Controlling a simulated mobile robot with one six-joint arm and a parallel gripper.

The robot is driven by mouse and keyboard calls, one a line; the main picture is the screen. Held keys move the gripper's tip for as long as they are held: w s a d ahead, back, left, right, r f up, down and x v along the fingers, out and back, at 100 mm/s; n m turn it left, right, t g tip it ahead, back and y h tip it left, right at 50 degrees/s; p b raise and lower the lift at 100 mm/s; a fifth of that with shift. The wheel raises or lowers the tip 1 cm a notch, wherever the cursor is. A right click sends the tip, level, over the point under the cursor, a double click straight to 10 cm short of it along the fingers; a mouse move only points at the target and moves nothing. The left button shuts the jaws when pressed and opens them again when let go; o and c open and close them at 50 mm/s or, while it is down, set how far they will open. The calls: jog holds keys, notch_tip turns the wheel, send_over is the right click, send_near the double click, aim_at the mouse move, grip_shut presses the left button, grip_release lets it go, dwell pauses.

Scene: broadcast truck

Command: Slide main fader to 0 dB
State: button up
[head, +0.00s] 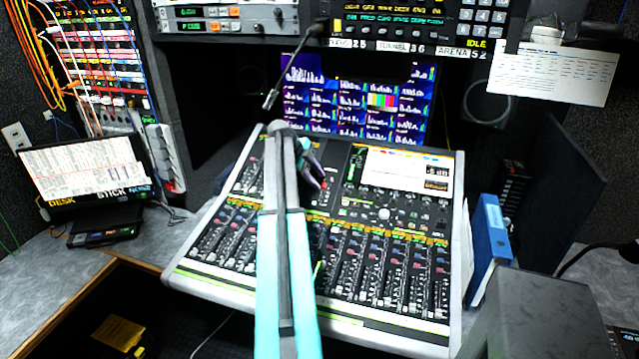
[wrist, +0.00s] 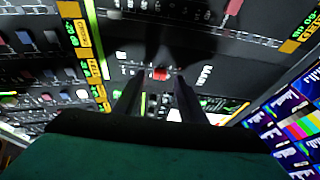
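The mixing console (head: 180,262) fills the middle of the head view. A red fader cap (wrist: 160,73), which looks like the main fader's, sits on a dark panel with white markings in the wrist view. A small red spot (head: 323,186) by my fingers in the head view seems to be the same cap. My gripper (wrist: 159,78) is open, with its two dark fingers apart and the red cap showing between their tips. I cannot tell whether the fingers touch it. In the head view my gripper (head: 318,177) is over the console's upper middle, partly hidden by my arm.
Rows of channel faders (head: 375,265) lie below my gripper. A console screen (head: 405,170) is to its right. A thin microphone (head: 271,99) hangs behind, before a meter monitor (head: 360,105). A blue binder (head: 488,240) stands at the right and a small display (head: 85,168) at the left.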

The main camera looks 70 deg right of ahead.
jog(key=b+v, duration=0.2)
jog(key=v, duration=0.9)
jog(key=shift+b, duration=0.4)
jog(key=shift+r, duration=0.1)
